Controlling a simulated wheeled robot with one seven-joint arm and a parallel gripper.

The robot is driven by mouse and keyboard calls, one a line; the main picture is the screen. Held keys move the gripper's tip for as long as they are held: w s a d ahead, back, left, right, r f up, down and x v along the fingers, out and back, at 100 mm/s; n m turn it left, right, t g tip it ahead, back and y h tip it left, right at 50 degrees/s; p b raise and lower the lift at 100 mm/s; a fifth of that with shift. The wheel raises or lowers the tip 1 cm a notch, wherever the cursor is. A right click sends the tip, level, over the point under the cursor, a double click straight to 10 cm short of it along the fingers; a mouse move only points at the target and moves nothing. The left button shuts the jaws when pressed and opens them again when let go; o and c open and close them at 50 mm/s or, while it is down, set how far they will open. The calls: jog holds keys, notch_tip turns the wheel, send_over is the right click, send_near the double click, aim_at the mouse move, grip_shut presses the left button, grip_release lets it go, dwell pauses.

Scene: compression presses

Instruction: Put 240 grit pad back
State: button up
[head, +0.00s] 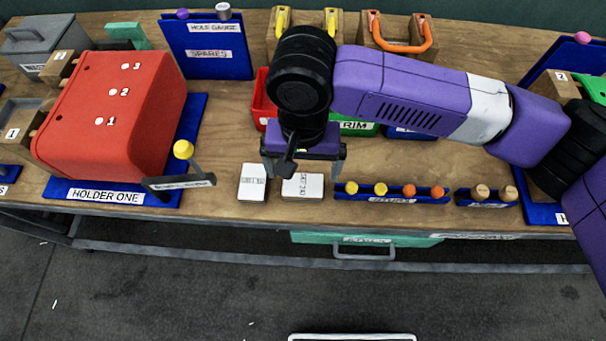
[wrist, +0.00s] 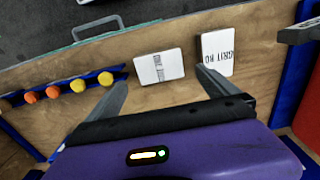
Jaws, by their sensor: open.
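Two white pads lie flat on the wooden bench near its front edge. The right pad in the head view (head: 303,187) has small print that seems to read 240, but I cannot be sure; it also shows in the wrist view (wrist: 160,66). The other pad (head: 252,183) lies just left of it and reads like GRIT 80 in the wrist view (wrist: 217,52). My gripper (head: 303,170) is open and empty, pointing down by the right pad. In the wrist view the fingertips (wrist: 161,78) span either side of that pad, apparently above it.
A blue rack (head: 390,197) with yellow and orange knobs stands right of the pads. A yellow-knobbed post with a label plate (head: 180,182) and the red HOLDER ONE block (head: 110,115) stand left. Bins (head: 262,100) sit behind my gripper. A green drawer (head: 367,240) hangs below the front edge.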

aim_at(303, 182)
notch_tip(303, 182, up, 7)
jog(key=shift+r, duration=0.15)
dwell(0.6)
